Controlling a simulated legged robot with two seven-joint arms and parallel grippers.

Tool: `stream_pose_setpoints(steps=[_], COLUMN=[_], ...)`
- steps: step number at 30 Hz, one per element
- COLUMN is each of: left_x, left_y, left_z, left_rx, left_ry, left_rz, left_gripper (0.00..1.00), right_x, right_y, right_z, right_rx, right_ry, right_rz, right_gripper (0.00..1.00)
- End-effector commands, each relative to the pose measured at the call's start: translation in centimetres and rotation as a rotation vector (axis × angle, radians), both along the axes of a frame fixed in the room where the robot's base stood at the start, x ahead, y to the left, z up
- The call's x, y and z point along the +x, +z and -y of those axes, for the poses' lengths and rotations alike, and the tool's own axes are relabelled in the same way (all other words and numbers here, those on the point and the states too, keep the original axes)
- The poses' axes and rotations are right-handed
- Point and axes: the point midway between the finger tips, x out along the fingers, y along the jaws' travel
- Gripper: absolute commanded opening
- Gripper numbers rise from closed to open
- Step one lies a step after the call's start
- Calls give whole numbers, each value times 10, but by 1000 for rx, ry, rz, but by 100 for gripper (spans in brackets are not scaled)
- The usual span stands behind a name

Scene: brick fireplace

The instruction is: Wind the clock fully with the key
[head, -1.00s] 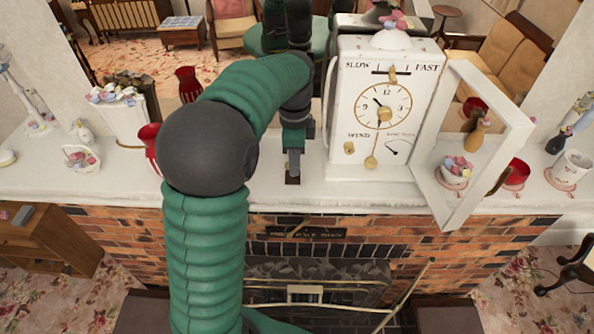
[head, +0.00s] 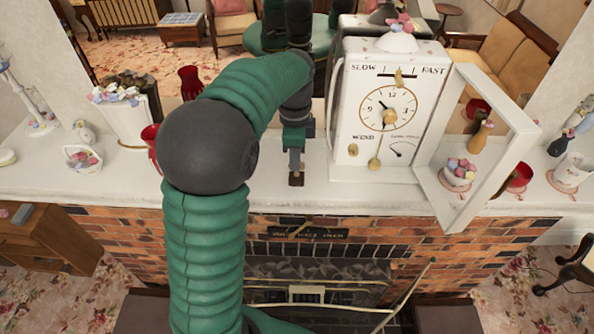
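The white clock (head: 345,118) stands on the mantel with its front door (head: 508,158) swung open to the right. Its face (head: 388,110) shows SLOW and FAST labels, a pendulum and a gold piece (head: 352,150) below the word WIND. My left gripper (head: 296,178) points down at the mantel, left of the clock and apart from it. A small dark brown piece shows at its tips. I cannot tell whether this is a held thing or the fingertips. I cannot make out the key. My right gripper is not in view.
The white mantel (head: 225,190) runs across the view above the brick fireplace. A red cup (head: 519,177) and a flower cup (head: 459,172) stand near the open door. A white vase (head: 122,122) and a basket (head: 83,160) stand left. A mirror is behind.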

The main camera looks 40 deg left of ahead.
Motion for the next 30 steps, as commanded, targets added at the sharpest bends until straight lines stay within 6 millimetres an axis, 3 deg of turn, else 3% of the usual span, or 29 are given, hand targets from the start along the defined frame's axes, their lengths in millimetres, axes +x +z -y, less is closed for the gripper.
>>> stream_pose_setpoints(steps=[30], left_x=[0], left_y=[24], left_z=[-3], left_rx=[-2], left_ry=[-1], left_rz=[2], left_gripper=[0], right_x=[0], right_y=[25], right_z=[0], right_rx=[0], right_ry=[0], right_rz=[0], right_gripper=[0])
